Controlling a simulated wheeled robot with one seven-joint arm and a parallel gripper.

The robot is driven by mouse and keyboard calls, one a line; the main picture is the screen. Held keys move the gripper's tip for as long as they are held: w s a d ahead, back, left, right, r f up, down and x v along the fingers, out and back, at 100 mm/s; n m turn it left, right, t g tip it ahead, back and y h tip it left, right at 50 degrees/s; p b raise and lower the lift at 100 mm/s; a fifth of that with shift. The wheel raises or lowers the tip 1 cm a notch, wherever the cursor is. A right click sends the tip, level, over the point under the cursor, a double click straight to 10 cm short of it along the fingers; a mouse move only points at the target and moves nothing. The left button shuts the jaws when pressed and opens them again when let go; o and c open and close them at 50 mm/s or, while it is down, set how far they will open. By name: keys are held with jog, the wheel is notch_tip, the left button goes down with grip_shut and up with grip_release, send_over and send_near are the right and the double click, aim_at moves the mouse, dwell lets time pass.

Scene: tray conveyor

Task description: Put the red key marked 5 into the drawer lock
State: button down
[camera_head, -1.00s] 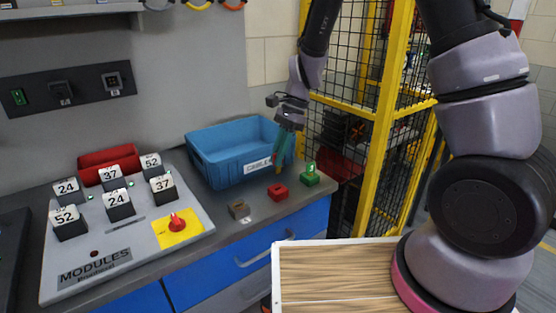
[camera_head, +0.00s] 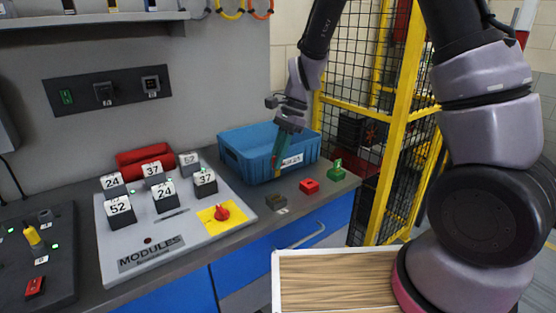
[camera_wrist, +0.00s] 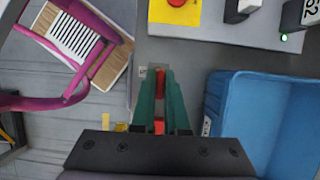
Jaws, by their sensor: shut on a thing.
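My gripper (camera_head: 276,164) points down with long green fingers in front of the blue bin, left of its label. In the wrist view its fingertips (camera_wrist: 160,74) are close together on a small red piece (camera_wrist: 160,82), which I take to be the red key; its number cannot be read. The fingertips overlap a small brown block (camera_head: 276,202) on the counter in the wrist view. They appear above it in the head view. Below the counter is a blue drawer front (camera_head: 262,252) with a grey handle. I cannot clearly make out a lock.
A red block (camera_head: 309,186) and a green block (camera_head: 337,172) sit along the counter edge. The blue bin (camera_head: 240,168) stands behind. The modules panel (camera_head: 150,252) with numbered blocks and a red knob on yellow is to the left. A yellow-framed mesh fence (camera_head: 391,165) is to the right.

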aim_at(276, 176)
jog(key=shift+s+a, duration=0.15)
jog(key=shift+a, duration=0.05)
jog(key=shift+a, duration=0.1)
jog(key=shift+f, duration=2.85)
jog(key=shift+f, duration=1.7)
jog(key=c, duration=0.9)
grip_release()
jog(key=shift+o, duration=0.3)
jog(key=v, duration=1)
jog(key=shift+d+r, duration=0.2)
jog(key=shift+r, duration=0.1)
